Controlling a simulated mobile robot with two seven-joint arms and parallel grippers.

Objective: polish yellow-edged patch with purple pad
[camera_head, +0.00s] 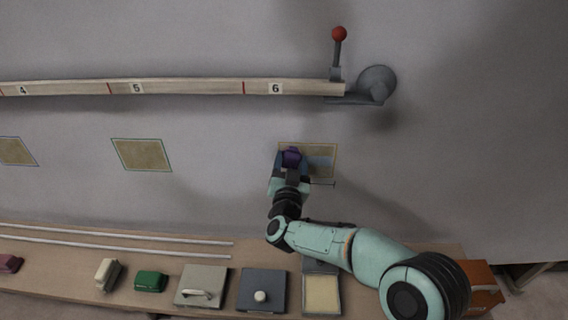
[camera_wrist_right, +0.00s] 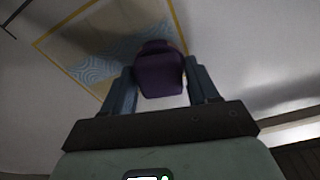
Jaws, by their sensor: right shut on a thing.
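The yellow-edged patch (camera_head: 326,150) is on the grey hull wall, below the right end of the numbered rail. In the right wrist view the patch (camera_wrist_right: 95,35) shows a dull tan part and a blue-grey swirled part inside a yellow border. My right gripper (camera_head: 290,165) is shut on the purple pad (camera_head: 291,156), which is in front of the patch's left part. The pad (camera_wrist_right: 158,72) sits between both fingers in the right wrist view. Whether the pad touches the patch I cannot tell. My left gripper is not in view.
A rail (camera_head: 190,87) with marks 4, 5 and 6 crosses the wall, with a red-knobbed lever (camera_head: 339,34) at its end. A green-edged patch (camera_head: 141,154) lies left. The bench below holds a green block (camera_head: 151,281), a lidded grey box (camera_head: 262,290) and an open tray (camera_head: 336,295).

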